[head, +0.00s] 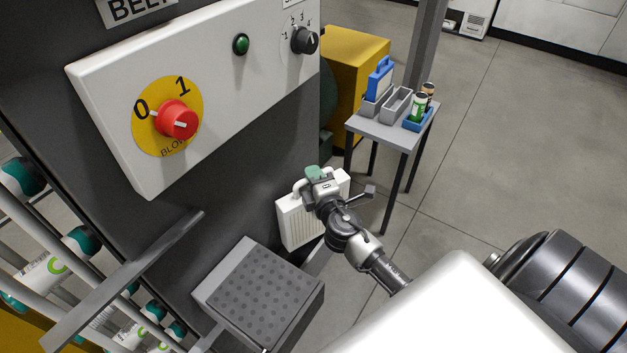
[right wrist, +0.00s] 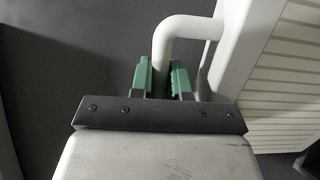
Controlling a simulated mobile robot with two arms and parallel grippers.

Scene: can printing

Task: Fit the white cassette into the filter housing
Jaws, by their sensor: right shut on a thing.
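The white cassette (head: 295,225), a flat box with fine slats and a bent handle, is upright beside the machine's dark side wall in the head view. My right gripper (head: 315,174) is shut on its white handle, seen at the top of the cassette. In the right wrist view the green fingers (right wrist: 163,80) sit on either side of the bent handle (right wrist: 185,30), and the slatted cassette face (right wrist: 285,85) is at the right. I cannot pick out the filter housing for sure; the cassette and my arm cover part of that area. My left gripper is out of view.
A grey box with a dotted top (head: 262,295) juts out left of and below the cassette. The control panel (head: 110,100) with a red knob (head: 177,120) hangs above. A small table (head: 385,132) holds trays, a blue case (head: 380,78) and cans. Floor at right is open.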

